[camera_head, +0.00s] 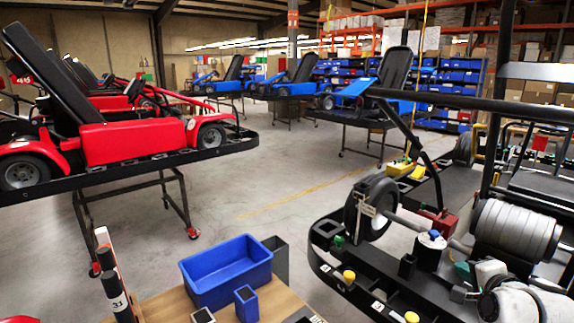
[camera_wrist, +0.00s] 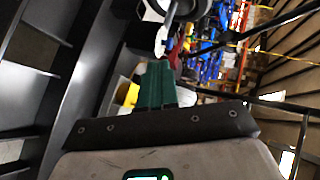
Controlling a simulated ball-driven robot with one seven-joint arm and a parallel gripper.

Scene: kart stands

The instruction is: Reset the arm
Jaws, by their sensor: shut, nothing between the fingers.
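My gripper (camera_wrist: 157,72) shows in the wrist view, with its green fingers together and nothing seen between them. The grey wrist body and a dark bar fill the bottom of that view. The fingers point towards a blurred, tilted scene of black kart frame parts, with a white and black part just beyond the tips. I cannot tell whether the fingers touch anything.
A bare kart chassis (camera_head: 333,270) with a wheel (camera_head: 371,207) fills the right. A wooden table (camera_head: 165,305) with a blue bin (camera_head: 226,272) stands at the front. A red kart (camera_head: 130,143) sits on a stand at left. The middle floor (camera_head: 290,180) is clear.

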